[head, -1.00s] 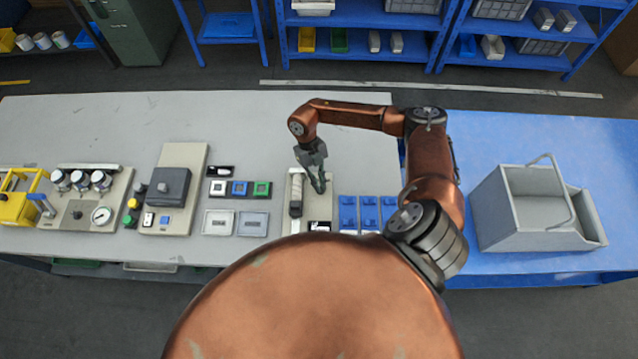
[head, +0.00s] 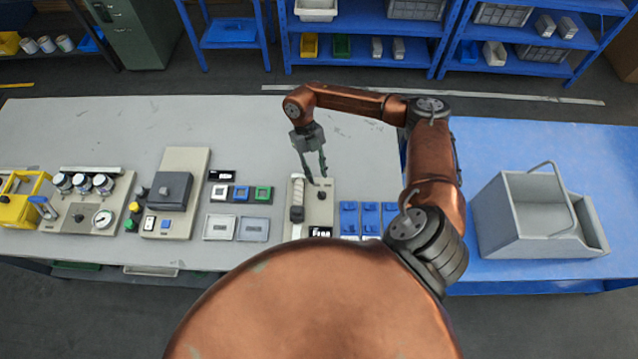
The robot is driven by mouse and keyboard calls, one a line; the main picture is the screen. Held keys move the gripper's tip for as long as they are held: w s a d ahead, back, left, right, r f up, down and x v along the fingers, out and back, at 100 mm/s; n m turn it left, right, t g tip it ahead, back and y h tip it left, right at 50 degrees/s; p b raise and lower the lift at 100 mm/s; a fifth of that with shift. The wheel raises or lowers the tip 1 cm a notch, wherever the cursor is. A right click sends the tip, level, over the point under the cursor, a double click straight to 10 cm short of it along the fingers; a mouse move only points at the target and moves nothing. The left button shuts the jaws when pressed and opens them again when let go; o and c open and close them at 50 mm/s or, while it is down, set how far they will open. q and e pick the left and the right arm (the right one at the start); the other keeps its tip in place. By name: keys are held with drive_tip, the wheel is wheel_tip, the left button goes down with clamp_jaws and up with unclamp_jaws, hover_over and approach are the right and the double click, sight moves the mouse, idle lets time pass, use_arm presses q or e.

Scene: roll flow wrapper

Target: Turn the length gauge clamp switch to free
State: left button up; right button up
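The length gauge (head: 326,216) is a beige plate unit near the front edge of the grey table. It carries a pale roll (head: 297,194) on its left side and a small black knob (head: 321,195), probably the clamp switch, on its right. A dark label with white lettering (head: 320,232) sits at its front; the lettering is too small to read surely. My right gripper (head: 318,181) points down above the back of the gauge, near the knob and apart from it. Its two fingers are spread with nothing between them. My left gripper is not in view.
Blue trays (head: 369,218) stand right of the gauge. Small coloured square blocks (head: 241,193) and shallow trays (head: 253,228) lie to its left. A grey bin (head: 530,225) stands on the blue table. The back of the grey table is clear.

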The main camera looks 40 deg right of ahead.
drive_tip(key=shift+v, duration=2.2)
drive_tip(key=shift+w, duration=0.1)
